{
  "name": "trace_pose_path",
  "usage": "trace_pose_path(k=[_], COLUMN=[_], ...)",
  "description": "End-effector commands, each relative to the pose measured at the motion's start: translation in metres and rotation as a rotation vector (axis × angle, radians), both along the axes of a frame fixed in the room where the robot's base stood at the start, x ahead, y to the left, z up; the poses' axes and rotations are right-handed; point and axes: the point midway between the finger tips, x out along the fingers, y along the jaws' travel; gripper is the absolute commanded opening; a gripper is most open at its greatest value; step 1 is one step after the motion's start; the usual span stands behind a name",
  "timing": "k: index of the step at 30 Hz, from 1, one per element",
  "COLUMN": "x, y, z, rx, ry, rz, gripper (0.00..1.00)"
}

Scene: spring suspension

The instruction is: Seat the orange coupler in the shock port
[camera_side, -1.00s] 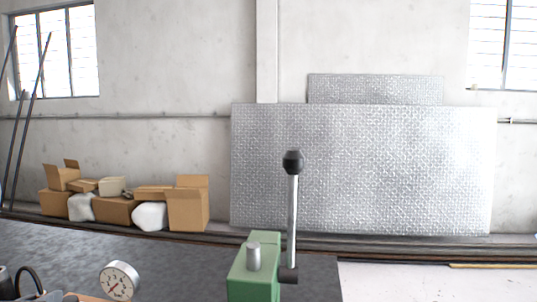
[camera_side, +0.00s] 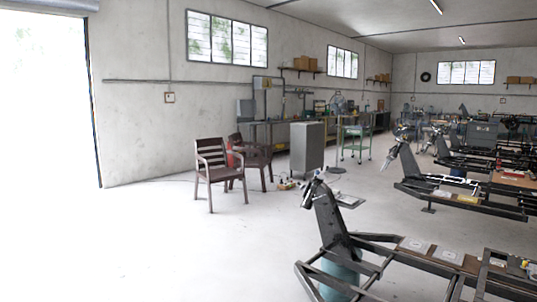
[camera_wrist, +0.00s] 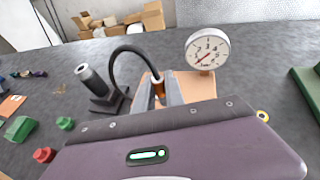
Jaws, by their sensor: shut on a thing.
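In the wrist view, the orange coupler (camera_wrist: 156,88) is at the end of a curved black hose (camera_wrist: 128,50). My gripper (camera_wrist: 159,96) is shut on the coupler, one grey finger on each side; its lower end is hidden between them. The hose's other end comes down near this block. A tan plate (camera_wrist: 200,88) lies behind my fingers. The side view shows neither my gripper nor the coupler.
A round dial gauge (camera_wrist: 207,48) stands right of my fingers. Green (camera_wrist: 20,129) and red (camera_wrist: 44,155) small parts lie at left on the dark bench (camera_wrist: 50,90). A green block (camera_wrist: 308,88) is at the right edge. The side view shows chairs (camera_side: 213,172) and black vehicle frames (camera_side: 400,262).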

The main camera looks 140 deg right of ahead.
Motion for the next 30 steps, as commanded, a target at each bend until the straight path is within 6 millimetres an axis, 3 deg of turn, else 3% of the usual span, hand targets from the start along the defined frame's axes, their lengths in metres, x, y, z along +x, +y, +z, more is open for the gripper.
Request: trace_pose_path(k=[21,23,26,30], x=[0.002,0.005,0.016,0.035], y=[0.004,0.013,0.042,0.103], z=[0.001,0.004,0.013,0.036], rx=[0.0,-0.002,-0.003,-0.005], ry=[-0.001,-0.004,-0.006,-0.01], rz=[0.012,0.046,0.142,0.313], gripper=[0.0,0.0,0.0,0.0])
